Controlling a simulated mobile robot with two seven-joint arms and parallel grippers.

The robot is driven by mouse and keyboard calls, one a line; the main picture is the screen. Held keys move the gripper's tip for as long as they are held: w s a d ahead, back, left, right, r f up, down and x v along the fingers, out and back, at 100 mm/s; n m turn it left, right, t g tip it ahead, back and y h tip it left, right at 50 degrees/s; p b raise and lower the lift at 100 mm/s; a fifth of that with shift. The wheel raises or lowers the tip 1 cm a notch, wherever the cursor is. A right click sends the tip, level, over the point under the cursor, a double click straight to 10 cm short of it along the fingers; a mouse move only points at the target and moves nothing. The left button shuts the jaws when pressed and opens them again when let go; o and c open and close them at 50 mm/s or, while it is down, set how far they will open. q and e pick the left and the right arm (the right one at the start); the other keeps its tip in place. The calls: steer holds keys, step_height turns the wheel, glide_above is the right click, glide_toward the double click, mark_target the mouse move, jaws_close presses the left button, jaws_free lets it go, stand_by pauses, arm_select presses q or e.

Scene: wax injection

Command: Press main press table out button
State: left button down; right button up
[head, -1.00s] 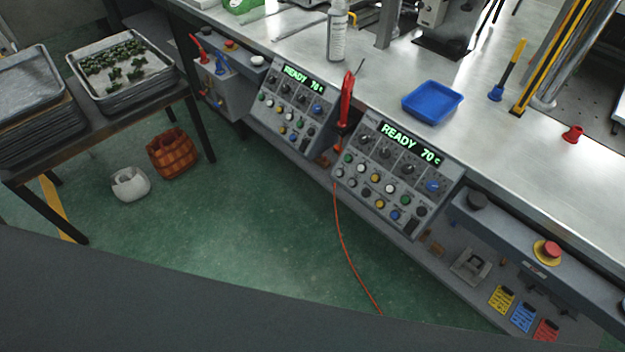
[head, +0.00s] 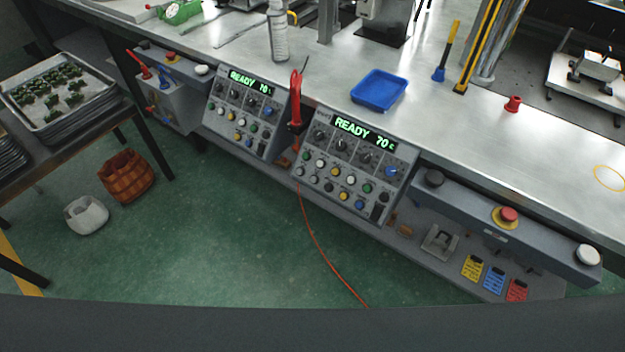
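Two sloped control panels hang on the bench front, a right panel (head: 352,165) and a left panel (head: 241,112), both with lit green displays reading "READY 70" and several coloured buttons and knobs. To the right, a grey rail carries a black round button (head: 434,177), a red emergency stop (head: 508,215) on a yellow ring and a white round button (head: 588,255). Labels are too small to read, so I cannot tell which is the table out button. Neither of my grippers shows.
The steel bench (head: 440,120) holds a blue tray (head: 379,90), a clear bottle (head: 278,35) and a small red piece (head: 513,104). A red-handled tool (head: 295,100) with an orange cord hangs between the panels. A brown basket (head: 127,177) stands on the green floor (head: 220,230), which is mostly clear.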

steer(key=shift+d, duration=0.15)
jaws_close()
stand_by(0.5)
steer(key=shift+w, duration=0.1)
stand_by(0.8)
